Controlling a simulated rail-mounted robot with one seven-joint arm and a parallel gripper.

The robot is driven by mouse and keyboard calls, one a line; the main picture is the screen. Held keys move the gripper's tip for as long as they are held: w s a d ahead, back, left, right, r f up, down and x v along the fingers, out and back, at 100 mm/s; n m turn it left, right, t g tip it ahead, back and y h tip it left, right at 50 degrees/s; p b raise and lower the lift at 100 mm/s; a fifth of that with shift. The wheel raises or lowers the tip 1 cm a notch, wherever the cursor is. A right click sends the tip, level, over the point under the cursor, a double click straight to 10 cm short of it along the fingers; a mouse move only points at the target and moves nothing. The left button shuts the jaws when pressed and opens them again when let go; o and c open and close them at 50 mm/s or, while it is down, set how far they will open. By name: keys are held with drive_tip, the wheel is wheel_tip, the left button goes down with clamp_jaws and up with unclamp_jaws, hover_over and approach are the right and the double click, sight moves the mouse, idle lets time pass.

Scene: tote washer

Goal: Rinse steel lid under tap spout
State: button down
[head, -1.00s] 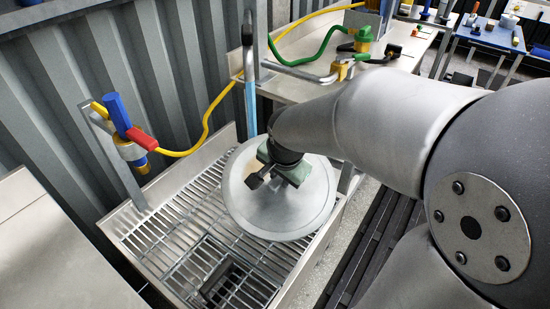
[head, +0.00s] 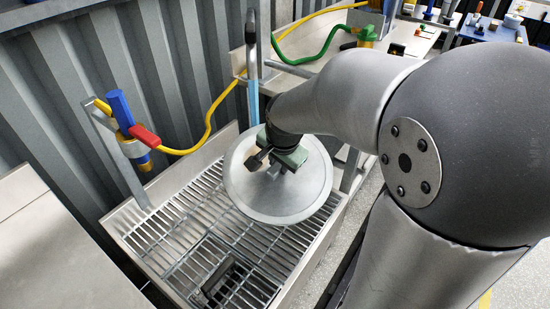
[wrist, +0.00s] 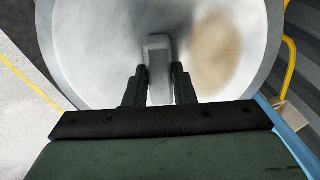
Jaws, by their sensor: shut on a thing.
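The round steel lid (head: 285,200) is held over the grated basin. My gripper (head: 262,160) is shut on its handle (wrist: 158,52), with one finger on each side of it in the wrist view (wrist: 160,80). A brown stain (wrist: 215,52) shows on the lid's right part in the wrist view. The tap spout (head: 252,68) stands behind the lid, and a blue water stream (head: 253,102) falls from it towards the lid's far edge. A blue strip, likely the stream, shows beside the gripper in the wrist view (wrist: 289,135). Whether water strikes the lid is unclear.
The basin's metal grate (head: 180,235) has a square drain opening (head: 238,282). A blue, red and yellow spray nozzle (head: 130,130) hangs on a post at left, with a yellow hose along the corrugated wall. A counter with a green hose (head: 325,45) lies behind.

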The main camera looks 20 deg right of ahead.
drive_tip(key=shift+w+d+p, duration=0.2)
drive_tip(key=shift+w+d, duration=0.05)
drive_tip(key=shift+w, duration=1.35)
drive_tip(key=shift+w+d+p, duration=0.15)
drive_tip(key=shift+w+d, duration=0.05)
drive_tip(key=shift+w, duration=1.45)
drive_tip(key=shift+w+d+p, duration=0.2)
drive_tip(key=shift+w+d, duration=0.05)
drive_tip(key=shift+w, duration=1.35)
drive_tip(key=shift+s, duration=0.1)
drive_tip(key=shift+s+a+b, duration=0.2)
drive_tip(key=shift+s+b, duration=0.05)
drive_tip(key=shift+s, duration=1.05)
drive_tip(key=shift+s+a+b, duration=0.15)
drive_tip(key=shift+s+b, duration=0.1)
drive_tip(key=shift+s, duration=1.05)
drive_tip(key=shift+s+a+b, duration=0.2)
drive_tip(key=shift+s+b, duration=0.05)
drive_tip(key=shift+s, duration=1.05)
drive_tip(key=shift+s+a+r+p, duration=0.1)
drive_tip(key=shift+s+r+p, duration=0.4)
drive_tip(key=shift+r, duration=0.2)
drive_tip(key=s+r+p, duration=0.3)
drive_tip(key=s+r, duration=0.1)
drive_tip(key=s, duration=0.1)
drive_tip(key=shift+a+r, duration=0.3)
